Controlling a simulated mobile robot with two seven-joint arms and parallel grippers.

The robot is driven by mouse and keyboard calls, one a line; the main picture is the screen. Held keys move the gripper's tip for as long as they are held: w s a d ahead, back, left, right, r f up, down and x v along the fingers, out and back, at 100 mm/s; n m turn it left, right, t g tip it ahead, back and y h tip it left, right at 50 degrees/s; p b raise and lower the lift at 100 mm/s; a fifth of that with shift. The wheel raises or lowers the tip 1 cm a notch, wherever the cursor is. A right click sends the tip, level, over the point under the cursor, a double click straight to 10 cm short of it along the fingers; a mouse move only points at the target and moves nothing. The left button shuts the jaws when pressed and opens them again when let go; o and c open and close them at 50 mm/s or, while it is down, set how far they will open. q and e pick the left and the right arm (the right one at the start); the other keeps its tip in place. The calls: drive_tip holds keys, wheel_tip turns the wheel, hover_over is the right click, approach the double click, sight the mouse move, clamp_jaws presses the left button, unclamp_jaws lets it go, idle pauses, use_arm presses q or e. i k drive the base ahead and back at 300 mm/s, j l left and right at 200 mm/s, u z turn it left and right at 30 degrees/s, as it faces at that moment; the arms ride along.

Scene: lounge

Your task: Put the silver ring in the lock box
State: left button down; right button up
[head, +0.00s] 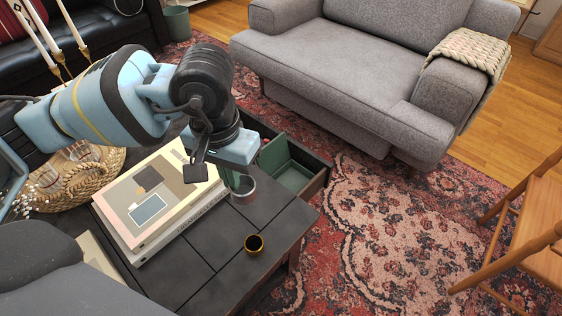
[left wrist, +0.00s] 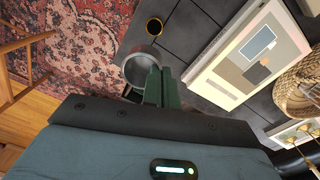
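The silver ring (head: 243,190) is a short, wide metal band at the dark table's far right edge in the head view. It also shows in the left wrist view (left wrist: 136,72) beside the green fingertips. My left gripper (head: 232,176) points down at it. The green fingers (left wrist: 162,86) are close together at the ring's rim and look shut on its wall; the contact is partly hidden. An open, green-lined compartment (head: 293,176), which looks like the lock box, sticks out from the table just right of the ring. My right gripper is not in view.
The dark tiled table (head: 205,262) carries a small black and gold cup (head: 254,244), stacked books (head: 155,200) and a wicker basket (head: 75,182). A grey sofa (head: 340,65) stands behind and a wooden chair (head: 535,220) at the right. Patterned rug (head: 400,230) covers the clear floor between.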

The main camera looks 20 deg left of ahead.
sight(296, 190)
drive_tip(key=i+l, duration=0.3)
drive_tip(key=i, duration=0.2)
drive_tip(key=i+l+u, duration=0.1)
drive_tip(key=i+l, duration=0.2)
drive_tip(key=i, duration=0.2)
